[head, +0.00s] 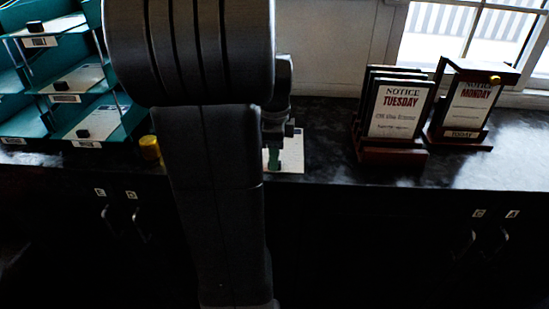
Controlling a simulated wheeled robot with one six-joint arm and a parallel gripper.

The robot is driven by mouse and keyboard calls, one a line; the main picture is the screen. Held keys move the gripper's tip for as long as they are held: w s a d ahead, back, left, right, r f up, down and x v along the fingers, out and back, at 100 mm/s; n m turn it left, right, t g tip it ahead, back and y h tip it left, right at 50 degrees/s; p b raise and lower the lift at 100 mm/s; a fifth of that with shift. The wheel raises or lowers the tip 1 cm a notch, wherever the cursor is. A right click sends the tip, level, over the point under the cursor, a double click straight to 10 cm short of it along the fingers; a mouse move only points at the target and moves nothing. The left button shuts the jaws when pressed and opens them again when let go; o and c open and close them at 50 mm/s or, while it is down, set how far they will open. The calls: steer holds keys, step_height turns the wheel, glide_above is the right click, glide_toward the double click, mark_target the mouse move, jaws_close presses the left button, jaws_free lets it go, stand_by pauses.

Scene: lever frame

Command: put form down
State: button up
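A white form (293,152) shows on or just above the dark counter, right behind my arm. Its left part is hidden by the arm. My gripper (273,146) points down at the form's visible part, and a small green piece shows at its fingertips. I cannot tell whether the fingers are closed on anything, or whether the form touches the counter.
A teal tray rack (60,60) at the left holds white forms with black blocks. A yellow object (149,147) stands beside it. Notice stands reading TUESDAY (398,112) and MONDAY (468,105) are at the right. Clear counter (330,160) lies between.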

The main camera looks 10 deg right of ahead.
step_height(320, 180, up, 11)
stand_by(0.3)
steer(key=shift+f, duration=0.15)
step_height(320, 180, down, 12)
steer(key=shift+s+f, duration=0.1)
steer(key=shift+f, duration=0.05)
steer(key=shift+r, duration=1.7)
steer(key=shift+f, duration=0.1)
